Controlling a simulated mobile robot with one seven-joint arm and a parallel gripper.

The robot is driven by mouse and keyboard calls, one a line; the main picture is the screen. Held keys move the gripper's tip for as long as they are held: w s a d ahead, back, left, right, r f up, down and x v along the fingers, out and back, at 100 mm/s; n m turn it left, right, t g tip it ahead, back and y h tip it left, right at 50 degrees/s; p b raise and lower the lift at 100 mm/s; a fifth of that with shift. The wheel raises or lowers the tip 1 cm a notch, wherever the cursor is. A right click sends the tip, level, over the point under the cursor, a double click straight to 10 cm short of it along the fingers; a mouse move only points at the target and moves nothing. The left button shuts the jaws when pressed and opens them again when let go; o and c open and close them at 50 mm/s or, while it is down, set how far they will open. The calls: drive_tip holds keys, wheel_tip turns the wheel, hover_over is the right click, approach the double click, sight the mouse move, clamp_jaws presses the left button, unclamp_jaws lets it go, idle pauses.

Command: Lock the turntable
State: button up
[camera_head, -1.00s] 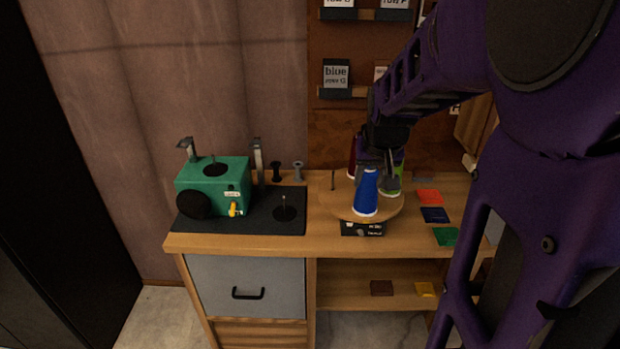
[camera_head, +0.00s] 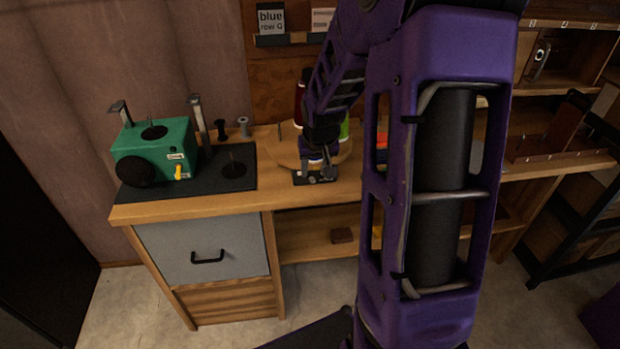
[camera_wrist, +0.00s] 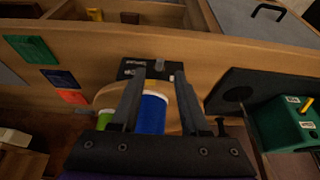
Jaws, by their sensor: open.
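The round wooden turntable (camera_head: 284,152) stands on the bench and carries several thread cones. In the wrist view its rim (camera_wrist: 107,97) shows beside my gripper. A black labelled plate (camera_head: 316,177) lies at the turntable's front edge; in the wrist view the plate (camera_wrist: 133,68) bears a small grey knob (camera_wrist: 160,64). My gripper (camera_head: 318,172) is over the turntable's front, close to the plate. In the wrist view my gripper (camera_wrist: 156,80) is open, its fingers apart, with the blue cone (camera_wrist: 152,114) showing between them. Whether a finger touches the knob I cannot tell.
A green machine (camera_head: 155,150) with a yellow lever (camera_head: 179,172) stands on a dark mat (camera_head: 232,170) at the left. Coloured cards, such as a red one (camera_wrist: 74,97), lie on the bench. A grey drawer (camera_head: 205,248) is below. My arm hides the bench's right part.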

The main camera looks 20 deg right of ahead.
sight(313, 180)
drive_tip(key=x, duration=0.5)
drive_tip(key=shift+b, duration=0.4)
clamp_jaws()
